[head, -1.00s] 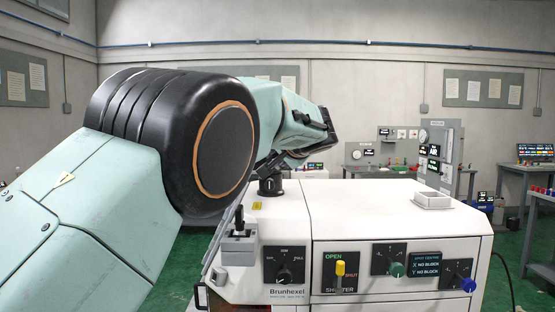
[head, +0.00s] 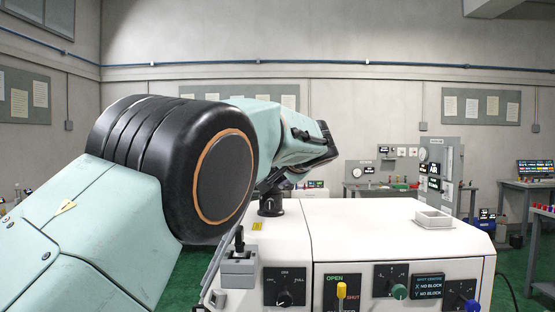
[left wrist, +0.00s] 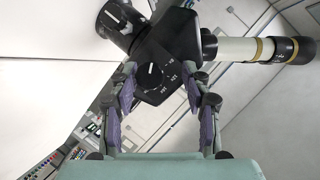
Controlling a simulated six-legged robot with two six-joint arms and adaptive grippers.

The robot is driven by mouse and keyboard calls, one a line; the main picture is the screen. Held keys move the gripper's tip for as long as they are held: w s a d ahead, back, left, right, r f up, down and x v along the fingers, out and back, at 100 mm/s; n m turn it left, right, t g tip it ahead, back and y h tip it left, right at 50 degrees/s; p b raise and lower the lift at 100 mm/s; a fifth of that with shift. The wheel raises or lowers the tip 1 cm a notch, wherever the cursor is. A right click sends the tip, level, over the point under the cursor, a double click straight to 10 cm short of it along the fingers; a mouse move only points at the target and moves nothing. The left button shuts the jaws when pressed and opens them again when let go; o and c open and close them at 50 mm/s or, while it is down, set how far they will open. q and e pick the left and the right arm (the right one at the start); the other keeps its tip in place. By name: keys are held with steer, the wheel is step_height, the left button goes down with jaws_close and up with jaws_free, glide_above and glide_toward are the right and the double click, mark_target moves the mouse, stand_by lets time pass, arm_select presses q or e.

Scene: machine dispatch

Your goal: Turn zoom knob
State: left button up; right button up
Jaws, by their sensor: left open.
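In the left wrist view a round black knob with a white pointer line (left wrist: 152,75) sits on a black housing marked with magnification numbers; I take it as the zoom knob. My left gripper (left wrist: 165,73) is open, with its purple-padded fingers on either side of the knob in the picture. I cannot tell whether either finger touches it. In the head view my left arm reaches over the white machine (head: 360,225), and its links hide the gripper and the knob. My right gripper is not in view.
The machine's front has a black dial (head: 284,287), a yellow lever (head: 341,291), a green knob (head: 399,291) and a blue knob (head: 471,305). A grey joystick box (head: 238,265) stands at left, a white tray (head: 433,219) on top. A pale tube (left wrist: 236,48) extends beside the housing.

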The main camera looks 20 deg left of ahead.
arm_select(q)
step_height(320, 180, up, 6)
steer(key=shift+r, duration=0.1)
steer(key=shift+s+r, duration=0.2)
steer(key=shift+r, duration=0.4)
steer(key=shift+w+d+r, duration=0.15)
steer(key=shift+w+r, duration=0.25)
steer(key=shift+s+a+r, duration=0.2)
steer(key=shift+s+r, duration=0.05)
steer(key=shift+s, duration=0.15)
steer(key=shift+r, duration=0.25)
steer(key=s+a+r+n+t+h+b, duration=0.1)
steer(key=s+a+r+n+t+b, duration=0.15)
steer(key=s+b, duration=0.6)
step_height(320, 180, down, 12)
steer(key=d+r+n+h+b, duration=0.1)
steer(key=d+n+h+b, duration=0.3)
steer(key=n, duration=0.6)
steer(key=w, duration=0.2)
steer(key=w+f+n+t+h+p, duration=0.1)
steer(key=w, duration=0.2)
steer(key=w+a+f+n+h, duration=0.1)
steer(key=w, duration=0.2)
steer(key=shift+w+n+p, duration=0.2)
steer(key=shift+n+p, duration=0.05)
steer(key=shift+p, duration=0.15)
steer(key=shift+s, duration=0.1)
